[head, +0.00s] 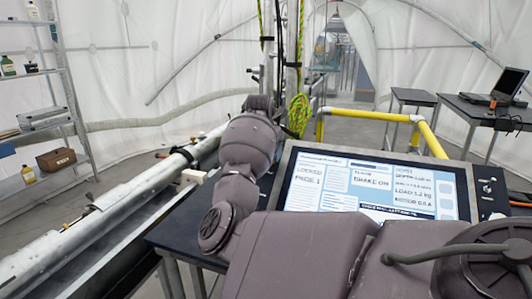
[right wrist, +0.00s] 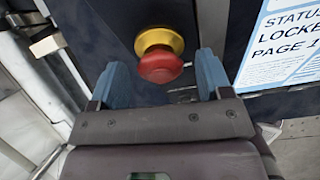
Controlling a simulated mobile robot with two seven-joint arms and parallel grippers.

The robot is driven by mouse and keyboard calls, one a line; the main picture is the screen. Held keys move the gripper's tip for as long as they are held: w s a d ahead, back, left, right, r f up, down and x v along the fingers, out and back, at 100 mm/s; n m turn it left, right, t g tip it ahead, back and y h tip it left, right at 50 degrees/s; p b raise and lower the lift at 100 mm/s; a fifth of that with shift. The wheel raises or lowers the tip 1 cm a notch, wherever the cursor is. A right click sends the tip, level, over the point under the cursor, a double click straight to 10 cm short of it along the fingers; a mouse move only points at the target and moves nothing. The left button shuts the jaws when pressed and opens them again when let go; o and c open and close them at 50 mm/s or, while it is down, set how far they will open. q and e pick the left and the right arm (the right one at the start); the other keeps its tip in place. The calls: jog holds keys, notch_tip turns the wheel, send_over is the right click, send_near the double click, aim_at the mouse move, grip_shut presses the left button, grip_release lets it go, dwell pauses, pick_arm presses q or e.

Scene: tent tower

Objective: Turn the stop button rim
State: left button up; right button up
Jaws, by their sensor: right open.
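The stop button (right wrist: 161,68) has a red round head on a yellow collar (right wrist: 155,40), mounted on a dark panel face (right wrist: 200,22) in the right wrist view. My right gripper (right wrist: 161,64) is open, with one blue finger on each side of the red head. A gap shows between each finger and the button, and I see no contact. In the head view my own arm covers the middle foreground, and I cannot make out the button or either gripper there. My left gripper is in neither view.
A lit screen (head: 370,187) reads LOCKED, PAGE 1 and BRAKE ON in the head view. Yellow rails (head: 372,115) run behind it. A long metal tube (head: 75,232) lies at left, near shelves (head: 68,90). A laptop (head: 497,88) stands on a table at right.

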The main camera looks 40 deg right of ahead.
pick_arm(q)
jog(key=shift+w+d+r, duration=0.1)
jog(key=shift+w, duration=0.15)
pick_arm(e)
jog(key=shift+d+f, duration=0.15)
jog(key=shift+f, duration=0.1)
jog(key=c, duration=0.9)
jog(key=shift+c, duration=0.2)
